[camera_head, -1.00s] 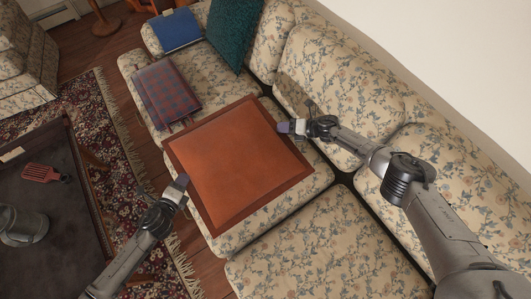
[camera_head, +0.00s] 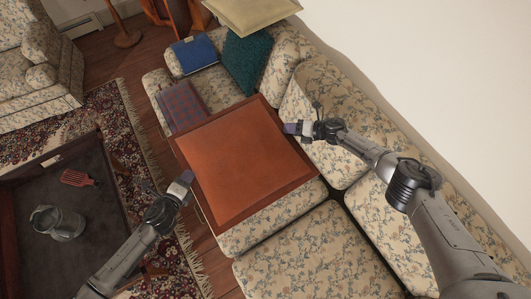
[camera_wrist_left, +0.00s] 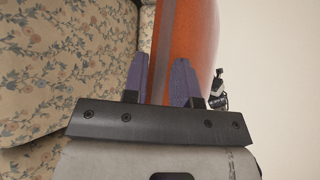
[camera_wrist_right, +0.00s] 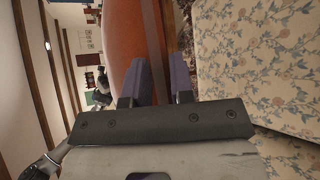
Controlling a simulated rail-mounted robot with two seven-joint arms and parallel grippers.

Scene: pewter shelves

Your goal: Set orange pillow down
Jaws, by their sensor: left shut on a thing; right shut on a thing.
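The orange pillow (camera_head: 245,160), square with a darker brown border, is held between my two grippers, over the floral sofa (camera_head: 320,250) in the head view. It hides part of the seat, and I cannot tell whether it touches it. My left gripper (camera_head: 184,183) is shut on the pillow's left edge. In the left wrist view the pillow (camera_wrist_left: 182,45) runs between purple fingers (camera_wrist_left: 160,80). My right gripper (camera_head: 294,129) is shut on the opposite edge. In the right wrist view the pillow (camera_wrist_right: 140,40) lies between the fingers (camera_wrist_right: 155,80).
A plaid item (camera_head: 183,104), a blue cushion (camera_head: 194,53) and a teal pillow (camera_head: 247,62) lie on the sofa's far part. A dark table (camera_head: 95,220) with a metal pitcher (camera_head: 58,223) and red item (camera_head: 77,178) stands left. A lampshade (camera_head: 250,15) is at the top.

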